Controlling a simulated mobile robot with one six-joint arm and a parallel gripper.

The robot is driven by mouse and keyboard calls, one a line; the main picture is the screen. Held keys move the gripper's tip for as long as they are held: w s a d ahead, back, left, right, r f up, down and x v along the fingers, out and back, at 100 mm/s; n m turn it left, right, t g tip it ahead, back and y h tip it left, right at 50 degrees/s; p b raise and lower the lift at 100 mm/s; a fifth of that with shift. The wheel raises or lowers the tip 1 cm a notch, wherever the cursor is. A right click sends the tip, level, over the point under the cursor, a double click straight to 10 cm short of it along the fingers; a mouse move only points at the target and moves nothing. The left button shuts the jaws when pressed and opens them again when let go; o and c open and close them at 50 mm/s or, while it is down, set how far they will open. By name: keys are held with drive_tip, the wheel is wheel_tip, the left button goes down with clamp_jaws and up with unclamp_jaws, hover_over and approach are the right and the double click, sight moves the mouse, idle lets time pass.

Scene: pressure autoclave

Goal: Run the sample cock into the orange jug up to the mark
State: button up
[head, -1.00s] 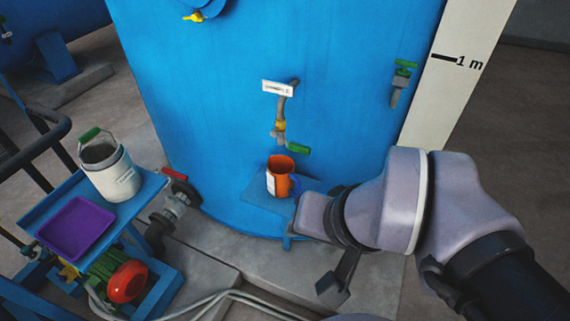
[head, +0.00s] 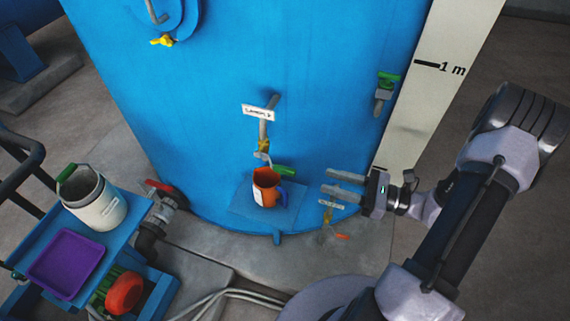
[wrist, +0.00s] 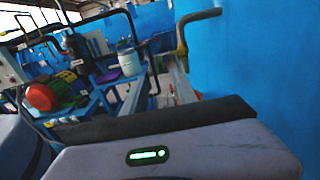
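The orange jug (head: 264,193), with a blue handle (head: 284,195) on its right and a white label on its front, stands upright on a small blue shelf (head: 243,211) against the blue tank. The sample cock (head: 262,157) hangs from a bent pipe above it, its green lever (head: 284,171) pointing right. No stream shows, and I cannot make out the mark or level inside the jug. My gripper (head: 326,181) is open and empty, right of the jug and lever, fingers pointing left and touching neither. In the wrist view, the gripper's housing hides the lower part.
A white sign (head: 258,112) hangs above the cock. Another green-handled valve (head: 387,82) is on the tank at right. A small tagged valve with an orange handle (head: 342,236) sits low beneath my gripper. At left, a blue stand holds a purple tray (head: 66,263) and white bucket (head: 101,205).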

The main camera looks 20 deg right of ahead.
sight(286, 168)
drive_tip(key=b+x, duration=0.1)
drive_tip(key=x, duration=1.1)
drive_tip(key=shift+w+a+b, duration=0.15)
drive_tip(key=shift+a+b, duration=0.15)
clamp_jaws()
idle(0.6)
